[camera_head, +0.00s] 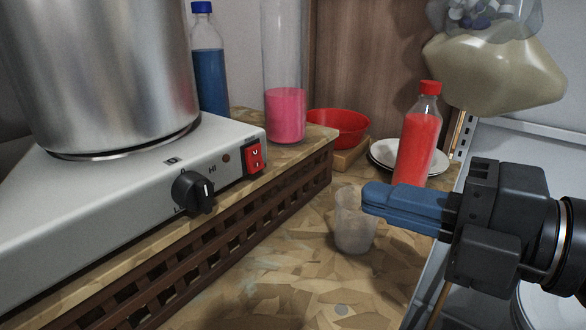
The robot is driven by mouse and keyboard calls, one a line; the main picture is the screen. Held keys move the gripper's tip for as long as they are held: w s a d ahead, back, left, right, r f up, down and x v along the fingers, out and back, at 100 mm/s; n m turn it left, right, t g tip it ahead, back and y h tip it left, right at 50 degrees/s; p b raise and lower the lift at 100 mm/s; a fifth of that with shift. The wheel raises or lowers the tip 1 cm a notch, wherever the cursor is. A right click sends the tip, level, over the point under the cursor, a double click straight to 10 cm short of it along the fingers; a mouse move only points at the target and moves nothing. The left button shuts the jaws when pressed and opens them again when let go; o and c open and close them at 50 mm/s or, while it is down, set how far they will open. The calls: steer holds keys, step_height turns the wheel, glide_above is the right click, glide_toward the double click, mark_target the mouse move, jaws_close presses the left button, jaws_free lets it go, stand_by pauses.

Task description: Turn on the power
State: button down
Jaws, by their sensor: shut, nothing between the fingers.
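The red power switch (254,159) is a rocker on the front panel of the white hot plate (95,222), at its right end. The black control knob (194,193) is to the left of the switch. My gripper (368,198) is at the right, its blue fingers shut and empty, pointing left. In the picture the fingertips are beside the rim of a clear plastic cup (354,232) and apart from the switch, to its right and lower. I cannot tell whether the fingers touch the cup.
A large steel pot (110,75) stands on the hot plate. Behind are a blue bottle (209,75), a pink-filled cylinder (285,110), a red bowl (340,127), plates (385,155) and a red bottle (416,140). The counter (290,275) in front is mostly clear.

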mark_target(259, 168)
steer(key=p+x, duration=0.3)
steer(key=x, duration=1)
steer(key=shift+w+a, duration=0.2)
steer(key=shift+a, duration=0.1)
steer(key=shift+w+a, duration=0.1)
steer(key=shift+a, duration=0.05)
steer(key=shift+f+b, duration=0.15)
steer(key=shift+b, duration=0.15)
steer(key=shift+w+a+y+b, duration=0.1)
steer(key=shift+y+b, duration=0.2)
steer(key=shift+b, duration=0.5)
